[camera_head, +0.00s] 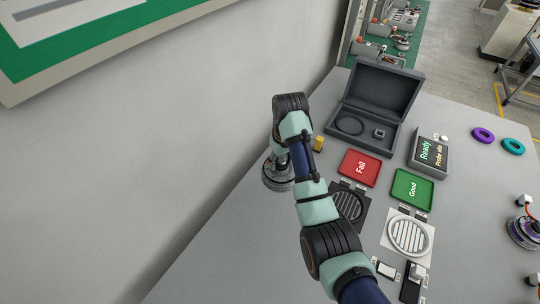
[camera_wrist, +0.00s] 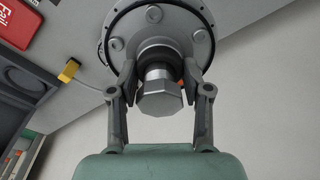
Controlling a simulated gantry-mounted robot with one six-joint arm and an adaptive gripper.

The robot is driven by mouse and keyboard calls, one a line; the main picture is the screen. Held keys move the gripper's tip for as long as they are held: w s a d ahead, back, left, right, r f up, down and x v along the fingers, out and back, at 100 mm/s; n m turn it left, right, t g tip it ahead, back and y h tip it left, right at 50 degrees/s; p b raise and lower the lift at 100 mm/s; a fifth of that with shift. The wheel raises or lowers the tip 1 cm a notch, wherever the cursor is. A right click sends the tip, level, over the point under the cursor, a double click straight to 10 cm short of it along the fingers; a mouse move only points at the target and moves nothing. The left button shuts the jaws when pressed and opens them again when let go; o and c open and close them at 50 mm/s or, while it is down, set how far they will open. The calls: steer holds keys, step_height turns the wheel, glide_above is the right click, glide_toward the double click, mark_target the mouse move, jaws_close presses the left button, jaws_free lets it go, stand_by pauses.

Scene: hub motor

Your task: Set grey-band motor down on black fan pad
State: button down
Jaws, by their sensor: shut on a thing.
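The grey-band motor (camera_head: 278,172) is a round, silver-grey disc at the left of the table in the head view, partly covered by my arm. In the wrist view its bolted face (camera_wrist: 205,42) and hexagonal shaft end (camera_wrist: 160,92) fill the upper middle. My gripper (camera_wrist: 160,68) is shut on its hub, one finger on each side. Whether the motor touches the table is unclear. The black fan pad (camera_head: 350,206), dark with slats, lies right of the motor and of my gripper in the head view, partly behind my arm. Nothing is seen on its visible part.
A white fan pad (camera_head: 409,235) is right of the black one. A red Fail tray (camera_head: 357,170), green Good tray (camera_head: 414,188), probe box (camera_head: 430,153) and open case (camera_head: 394,145) stand behind. A yellow block (camera_head: 319,143) is near my arm. A wall bounds the left.

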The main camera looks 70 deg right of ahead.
steer(key=s+d+p, duration=0.4)
steer(key=s+d, duration=0.1)
steer(key=s, duration=0.7)
steer(key=s+d+p, duration=0.4)
steer(key=s+d, duration=0.1)
steer(key=s, duration=0.8)
steer(key=shift+s+r+p, duration=0.15)
steer(key=shift+p, duration=0.25)
step_height(320, 180, down, 16)
steer(key=b, duration=0.9)
steer(key=shift+b, duration=0.3)
steer(key=shift+d+f+b, duration=0.1)
steer(key=shift+f+b, duration=0.5)
steer(key=shift+f, duration=0.2)
steer(key=shift+f, duration=0.5)
steer(key=shift+f+b, duration=0.65)
steer(key=shift+b, duration=0.1)
